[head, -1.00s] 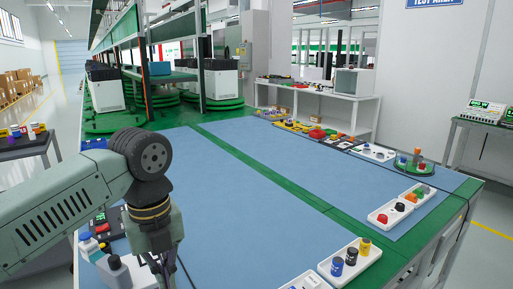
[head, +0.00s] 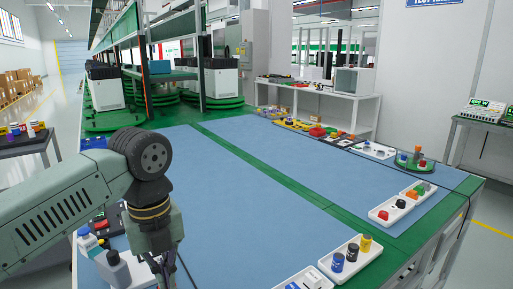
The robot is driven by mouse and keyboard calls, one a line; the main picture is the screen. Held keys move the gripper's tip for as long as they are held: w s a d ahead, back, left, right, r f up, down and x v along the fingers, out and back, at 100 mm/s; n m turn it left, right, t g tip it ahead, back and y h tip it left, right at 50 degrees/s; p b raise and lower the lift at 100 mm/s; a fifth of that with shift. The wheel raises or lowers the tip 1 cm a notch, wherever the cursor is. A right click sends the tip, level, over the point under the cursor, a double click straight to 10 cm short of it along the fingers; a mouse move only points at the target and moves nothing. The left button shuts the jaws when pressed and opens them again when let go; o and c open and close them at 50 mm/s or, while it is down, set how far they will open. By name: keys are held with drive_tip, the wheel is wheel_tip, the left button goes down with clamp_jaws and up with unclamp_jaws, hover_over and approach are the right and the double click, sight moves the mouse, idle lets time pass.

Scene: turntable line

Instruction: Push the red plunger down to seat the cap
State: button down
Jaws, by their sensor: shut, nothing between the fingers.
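My gripper (head: 164,268) hangs pointing down at the lower left in the head view, with its fingers shut and empty. Its tips run near the bottom edge of the picture. Behind that is a dark fixture with a red part (head: 104,225), partly hidden by my arm; I cannot tell whether this is the red plunger. No cap being seated can be made out.
The blue bench mat (head: 260,190) is mostly clear. White trays with small coloured parts (head: 338,274) line its right side. A round green stand with an orange post (head: 416,153) is at the far right. A side table (head: 30,143) stands at left.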

idle(0.4)
drive_tip(key=shift+r+p, duration=1.6)
drive_tip(key=shift+r, duration=0.85)
